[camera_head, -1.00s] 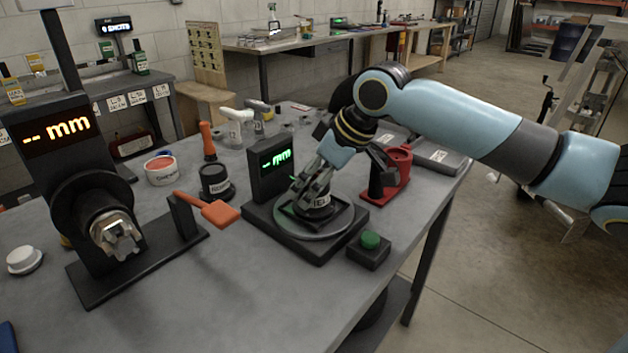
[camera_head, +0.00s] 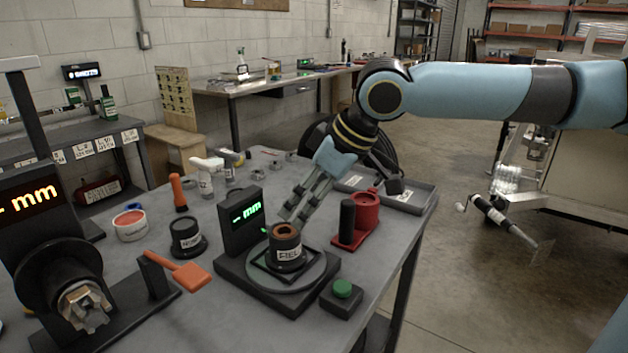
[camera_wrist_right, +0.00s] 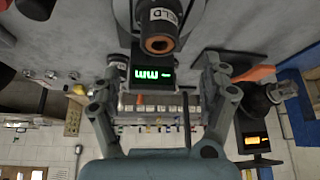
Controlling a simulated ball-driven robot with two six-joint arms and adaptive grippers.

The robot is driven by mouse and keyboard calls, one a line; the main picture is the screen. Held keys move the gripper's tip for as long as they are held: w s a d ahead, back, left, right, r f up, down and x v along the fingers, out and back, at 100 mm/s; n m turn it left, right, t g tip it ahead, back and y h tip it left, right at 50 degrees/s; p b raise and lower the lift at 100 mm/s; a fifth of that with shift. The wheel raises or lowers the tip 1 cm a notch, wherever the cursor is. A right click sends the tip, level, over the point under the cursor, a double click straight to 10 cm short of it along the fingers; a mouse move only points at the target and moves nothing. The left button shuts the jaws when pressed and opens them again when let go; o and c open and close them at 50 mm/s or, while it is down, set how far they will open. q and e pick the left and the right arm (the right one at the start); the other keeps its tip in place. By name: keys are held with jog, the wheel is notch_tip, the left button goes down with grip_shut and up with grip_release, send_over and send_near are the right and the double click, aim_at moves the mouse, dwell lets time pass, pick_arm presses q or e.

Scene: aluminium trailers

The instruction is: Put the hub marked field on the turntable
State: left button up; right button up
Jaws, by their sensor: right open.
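The hub marked field (camera_head: 287,246) is a dark, upright cylinder with a brown bore and a white label, partly readable. It stands on the round grey turntable (camera_head: 326,268), inside a square frame. My right gripper (camera_head: 291,219) is open and empty, just above and behind the hub, apart from it. In the wrist view the hub (camera_wrist_right: 160,30) shows its label's last letters, beyond the open fingers (camera_wrist_right: 160,68). My left gripper is not in view.
A display (camera_head: 241,220) stands behind the turntable, a green button box (camera_head: 342,298) in front. A second labelled black hub (camera_head: 186,239) and an orange paddle (camera_head: 190,276) lie left. A red stand (camera_head: 364,215) is right. A chuck gauge (camera_head: 80,300) stands at far left.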

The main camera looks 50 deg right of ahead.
jog(key=shift+p+v, duration=0.65)
jog(key=shift+v, duration=0.4)
